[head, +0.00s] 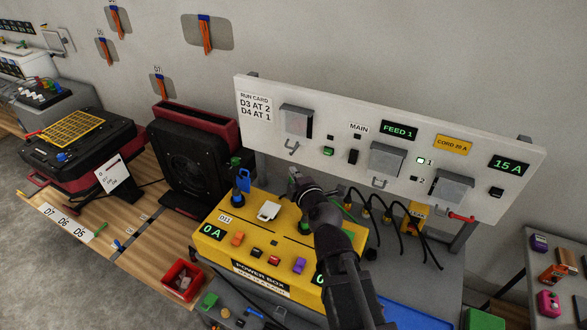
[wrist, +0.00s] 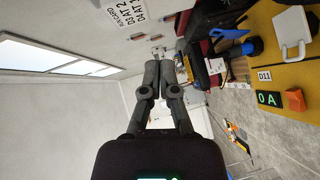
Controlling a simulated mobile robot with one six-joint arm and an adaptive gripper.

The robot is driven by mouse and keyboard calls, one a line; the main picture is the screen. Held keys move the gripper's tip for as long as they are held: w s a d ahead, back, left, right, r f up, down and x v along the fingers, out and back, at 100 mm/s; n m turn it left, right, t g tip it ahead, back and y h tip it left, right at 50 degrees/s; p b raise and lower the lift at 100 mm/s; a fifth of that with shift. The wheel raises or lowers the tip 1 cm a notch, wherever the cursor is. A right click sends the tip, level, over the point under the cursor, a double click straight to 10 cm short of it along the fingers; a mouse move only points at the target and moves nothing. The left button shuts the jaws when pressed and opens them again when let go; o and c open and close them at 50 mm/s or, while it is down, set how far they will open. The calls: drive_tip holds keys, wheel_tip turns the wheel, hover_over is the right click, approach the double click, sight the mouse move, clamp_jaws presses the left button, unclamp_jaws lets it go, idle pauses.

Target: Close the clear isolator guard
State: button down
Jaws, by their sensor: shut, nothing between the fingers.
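A white panel (head: 345,125) stands behind the yellow power box. It carries three grey, box-like covers with hooks below: a left one (head: 296,119), a middle one (head: 387,160) and a right one (head: 454,189). I cannot tell which is the clear isolator guard, or whether any cover is open. My gripper (head: 294,178) is in front of the panel, below the left cover and apart from it, above the back of the power box. In the wrist view its fingers (wrist: 159,64) are together and empty. No cover is recognisable there.
The yellow power box (head: 212,230) with several coloured parts lies below my gripper. Black cables (head: 408,236) arch to its right. A black fan-like unit (head: 185,160) stands left. A red bin (head: 183,279) sits at the front. Open space lies before the panel's left part.

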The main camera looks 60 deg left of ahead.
drive_tip(key=b, duration=0.2)
approach(286, 147)
drive_tip(key=s+a, duration=0.2)
drive_tip(key=a, duration=0.3)
drive_tip(key=shift+w+a+f, duration=0.3)
drive_tip(key=shift+w+a, duration=0.15)
drive_tip(key=shift+w, duration=0.15)
drive_tip(key=shift+w+a+f, duration=0.35)
drive_tip(key=shift+w+a, duration=0.05)
drive_tip(key=shift+w, duration=0.25)
drive_tip(key=shift+w+a+f+b, duration=0.15)
drive_tip(key=shift+w+a+b, duration=0.25)
drive_tip(key=shift+w+b, duration=0.15)
